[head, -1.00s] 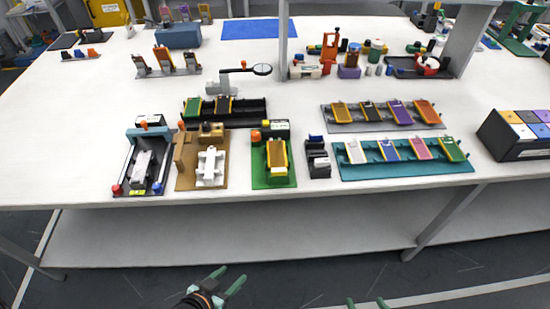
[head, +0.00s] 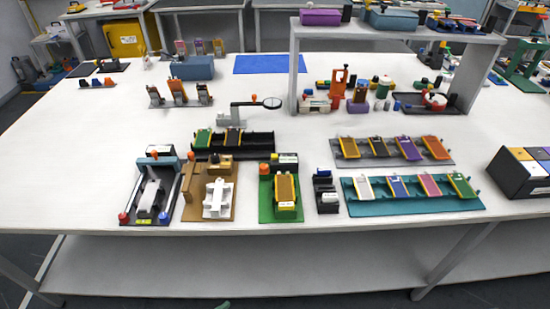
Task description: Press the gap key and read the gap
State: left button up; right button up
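Several small fixtures stand along the table's front edge in the head view. At the left is a grey fixture with a blue bridge (head: 158,163), a red knob (head: 123,217) and a blue knob (head: 164,217). Beside it are a tan fixture with a white part (head: 217,198) and a green fixture (head: 266,212) holding a yellow-framed brown cell (head: 286,190), with an orange knob and a black box (head: 285,160) behind. I cannot tell which key is the gap key, and no reading is legible. Only a green fingertip of my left gripper (head: 222,304) shows at the bottom edge, clear of the table. My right gripper is out of view.
A small black device (head: 326,196) stands right of the green fixture. A teal tray (head: 416,209) and a grey tray (head: 378,160) hold cells at the right. A black rack (head: 262,144) and a magnifier (head: 272,103) stand behind. The table's front strip is bare.

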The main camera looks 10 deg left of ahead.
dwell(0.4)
pick_arm(q)
grip_shut()
dwell(1.5)
